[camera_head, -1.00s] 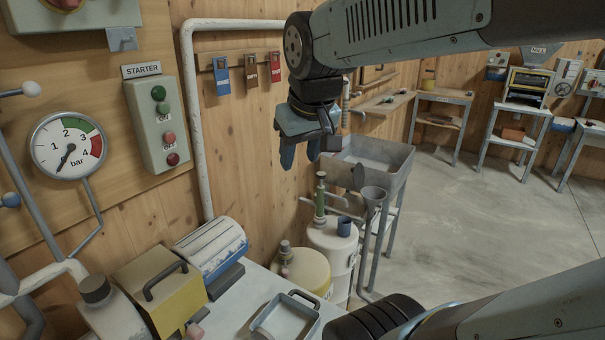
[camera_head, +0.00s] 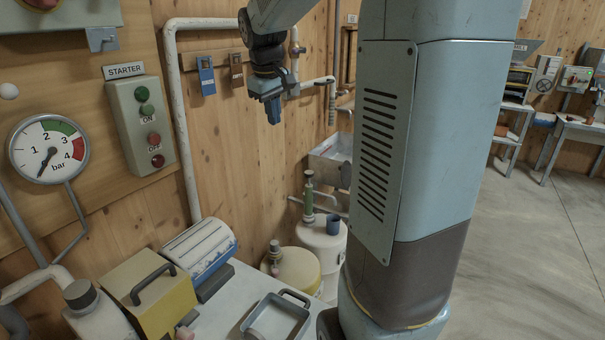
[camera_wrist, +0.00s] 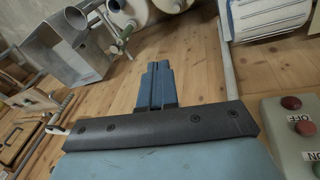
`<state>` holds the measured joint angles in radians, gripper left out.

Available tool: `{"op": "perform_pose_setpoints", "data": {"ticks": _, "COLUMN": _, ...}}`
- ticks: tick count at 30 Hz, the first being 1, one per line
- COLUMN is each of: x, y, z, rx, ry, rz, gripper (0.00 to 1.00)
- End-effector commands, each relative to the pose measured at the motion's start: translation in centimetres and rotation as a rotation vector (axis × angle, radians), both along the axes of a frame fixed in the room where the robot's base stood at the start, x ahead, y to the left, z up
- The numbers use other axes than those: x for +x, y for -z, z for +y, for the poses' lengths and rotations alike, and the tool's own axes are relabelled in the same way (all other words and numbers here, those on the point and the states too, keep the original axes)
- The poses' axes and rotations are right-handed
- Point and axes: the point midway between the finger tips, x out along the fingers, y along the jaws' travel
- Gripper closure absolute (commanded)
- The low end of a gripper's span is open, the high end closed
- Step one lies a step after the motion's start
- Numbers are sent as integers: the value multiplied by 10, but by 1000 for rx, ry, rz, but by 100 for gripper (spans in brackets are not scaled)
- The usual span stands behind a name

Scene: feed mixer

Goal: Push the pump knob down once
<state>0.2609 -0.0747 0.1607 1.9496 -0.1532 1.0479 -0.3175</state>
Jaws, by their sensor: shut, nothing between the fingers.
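The green hand pump (camera_head: 308,201) stands upright on the white drum (camera_head: 326,245), and its small knob (camera_head: 308,174) is at the top. My gripper (camera_head: 273,116) is shut and empty, pointing down in front of the wooden wall. In the head view it shows above and left of the pump, clearly apart from it. My arm hides part of the space right of the drum.
A yellowish drum (camera_head: 297,270) stands beside the white one, which carries a blue cup (camera_head: 333,224). A metal sink (camera_head: 330,166) is behind. A white pipe (camera_head: 177,110) runs down the wall near the starter box (camera_head: 139,126). The floor at right is clear.

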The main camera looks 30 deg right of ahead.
Motion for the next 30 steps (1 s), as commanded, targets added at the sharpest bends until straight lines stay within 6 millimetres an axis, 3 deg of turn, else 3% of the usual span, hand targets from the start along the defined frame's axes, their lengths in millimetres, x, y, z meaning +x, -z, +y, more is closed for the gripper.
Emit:
{"op": "perform_pose_setpoints", "data": {"ticks": 6, "x": 46, "y": 16, "z": -24, "rx": -10, "ry": -39, "rz": 57, "gripper": 100}}
{"op": "perform_pose_setpoints", "data": {"ticks": 17, "x": 113, "y": 53, "z": -70, "rx": -9, "ry": -102, "rz": 143, "gripper": 100}}
{"op": "perform_pose_setpoints", "data": {"ticks": 30, "x": 181, "y": 119, "z": -137, "rx": 24, "ry": -172, "rz": 232, "gripper": 100}}
